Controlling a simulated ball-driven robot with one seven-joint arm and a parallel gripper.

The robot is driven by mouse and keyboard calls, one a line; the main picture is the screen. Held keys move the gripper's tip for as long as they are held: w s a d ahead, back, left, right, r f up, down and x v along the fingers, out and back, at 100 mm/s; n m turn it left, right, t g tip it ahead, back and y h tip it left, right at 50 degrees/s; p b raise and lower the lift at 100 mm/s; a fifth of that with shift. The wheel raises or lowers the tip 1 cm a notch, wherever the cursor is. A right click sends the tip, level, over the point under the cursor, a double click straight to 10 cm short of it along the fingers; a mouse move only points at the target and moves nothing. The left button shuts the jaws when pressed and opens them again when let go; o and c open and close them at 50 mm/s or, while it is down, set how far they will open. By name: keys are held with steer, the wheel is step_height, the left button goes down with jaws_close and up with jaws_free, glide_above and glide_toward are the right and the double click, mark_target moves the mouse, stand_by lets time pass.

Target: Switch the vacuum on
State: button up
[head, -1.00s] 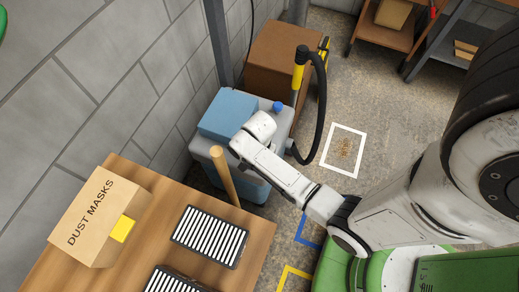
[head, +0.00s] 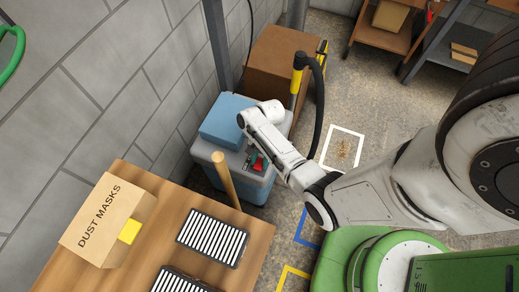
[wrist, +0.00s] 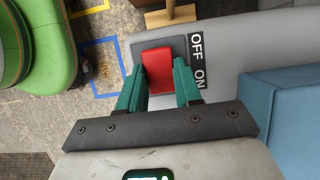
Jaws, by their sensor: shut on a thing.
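The vacuum (head: 205,150) is a grey tub with a blue box-shaped top (head: 226,118), standing by the wall in the head view. Its red switch (head: 259,163) shows beside my arm. In the wrist view the red switch (wrist: 158,70) sits on the grey casing (wrist: 260,35), beside OFF and ON labels (wrist: 198,62). My gripper (wrist: 158,84) has its two green fingers on either side of the switch and is shut on it. I cannot tell which position the switch is in. In the head view the fingers are mostly hidden.
A wooden table (head: 255,245) at the front holds a dust masks box (head: 108,220) and slatted filters (head: 212,238). A wooden handle (head: 224,178) stands between table and vacuum. A black hose (head: 319,110) rises behind. Brown debris lies in a white floor square (head: 341,150).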

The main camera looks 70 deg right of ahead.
stand_by(0.3)
steer(key=o, duration=1)
steer(key=shift+o, duration=0.2)
steer(key=p+v, duration=0.1)
steer(key=v, duration=0.9)
steer(key=shift+d+r, duration=0.3)
